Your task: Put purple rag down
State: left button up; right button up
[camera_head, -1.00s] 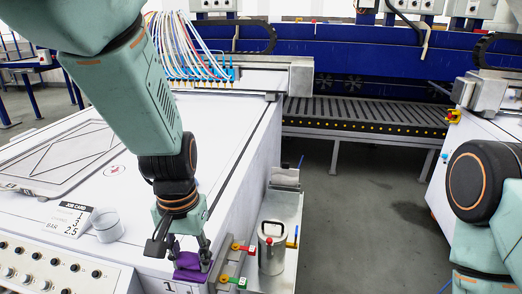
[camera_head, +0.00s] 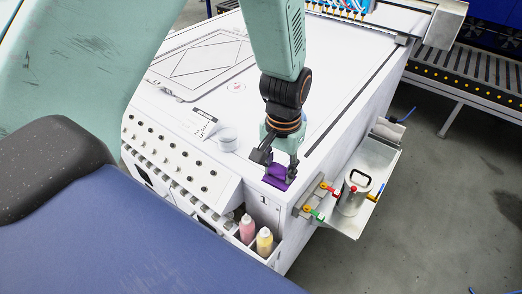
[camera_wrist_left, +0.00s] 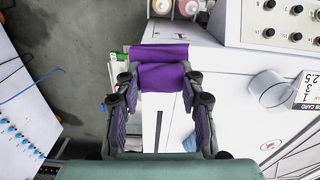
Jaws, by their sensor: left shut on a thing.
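The purple rag (camera_head: 275,182) is at the front right corner of the white cabinet top (camera_head: 290,110) in the head view. My left gripper (camera_head: 278,172) points down over it and is shut on it. In the left wrist view the rag (camera_wrist_left: 163,76) lies between the two fingers of the left gripper (camera_wrist_left: 160,82), with part of it spread beyond the fingertips at the cabinet edge. Whether the rag rests fully on the top is hard to tell. My right gripper is not in view.
A steel can (camera_head: 354,192) sits on a side shelf near red and green valve handles (camera_head: 317,214). Pink (camera_head: 247,229) and yellow (camera_head: 264,241) bottles stand in a front bin.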

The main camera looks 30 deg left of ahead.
pick_arm(q)
jog(key=w+a+r+m+p, duration=0.1)
jog(key=w+a+r+p, duration=0.2)
jog(key=w+a+p, duration=0.55)
jog(key=f+b, duration=0.1)
jog(key=s+f, duration=0.1)
jog(key=f, duration=0.1)
jog(key=a+f+b, duration=0.1)
jog(key=shift+s+f+b, duration=0.3)
jog(key=shift+f, duration=0.05)
notch_tip(320, 180, down, 4)
jog(key=shift+a, duration=0.1)
jog(key=shift+f, duration=0.45)
jog(key=shift+f, duration=0.2)
jog(key=o, duration=1.1)
